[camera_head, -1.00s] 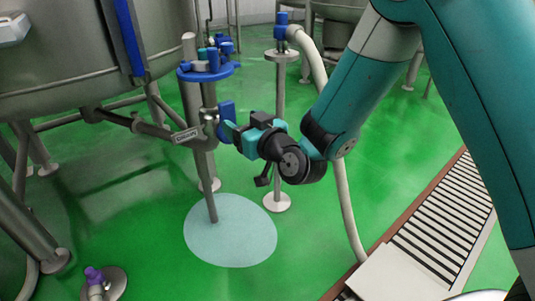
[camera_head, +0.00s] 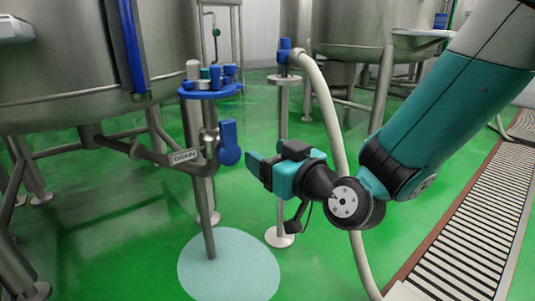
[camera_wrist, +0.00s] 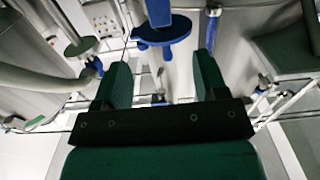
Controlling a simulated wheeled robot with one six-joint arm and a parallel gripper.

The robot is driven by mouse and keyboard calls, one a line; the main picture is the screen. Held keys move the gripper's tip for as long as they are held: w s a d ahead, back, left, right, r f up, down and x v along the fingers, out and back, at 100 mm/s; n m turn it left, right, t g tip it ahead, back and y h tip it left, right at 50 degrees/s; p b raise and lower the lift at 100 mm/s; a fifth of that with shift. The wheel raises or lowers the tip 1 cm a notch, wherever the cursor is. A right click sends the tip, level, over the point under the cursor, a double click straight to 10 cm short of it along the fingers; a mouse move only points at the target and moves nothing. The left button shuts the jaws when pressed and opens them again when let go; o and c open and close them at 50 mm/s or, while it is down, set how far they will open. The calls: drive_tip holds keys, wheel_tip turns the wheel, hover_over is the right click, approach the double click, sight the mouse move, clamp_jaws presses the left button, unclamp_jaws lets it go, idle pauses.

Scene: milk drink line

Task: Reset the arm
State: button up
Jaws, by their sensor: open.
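My gripper (camera_head: 262,170) is teal and black and sits right of the drain pipe in the head view, with its fingers toward the left. Its two fingers also show in the wrist view (camera_wrist: 160,82), spread apart with nothing between them. The blue valve handle (camera_head: 229,142) hangs on the drain pipe beside the "DRAIN" label (camera_head: 185,156). The gripper is apart from the handle, with a small gap between them in the picture.
A blue round plate (camera_head: 210,90) with fittings tops the stand left of my gripper. A post with a pale hose (camera_head: 330,110) stands close behind my arm. Steel tanks (camera_head: 60,80) stand at left and back. A grated floor drain (camera_head: 470,235) lies at right. Green floor is open between.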

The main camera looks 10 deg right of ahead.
drive_tip(key=s+a+r+n+g+y+p, duration=0.1)
drive_tip(key=s+a+r+n+g+p, duration=0.15)
drive_tip(key=s+r+g+p, duration=0.7)
drive_tip(key=s+d+r+m+g+h+p, duration=0.1)
drive_tip(key=s+d+r+g+h+p, duration=0.2)
drive_tip(key=s+d+r+p, duration=0.25)
drive_tip(key=s+d+r+m+g+h+p, duration=0.1)
drive_tip(key=s+d+r+g+h+p, duration=0.2)
drive_tip(key=s+r+p, duration=0.35)
wheel_tip(320, 180, up, 35)
drive_tip(key=s+p, duration=0.1)
drive_tip(key=p, duration=3.6)
drive_tip(key=shift+s, duration=0.25)
drive_tip(key=shift+n, duration=0.25)
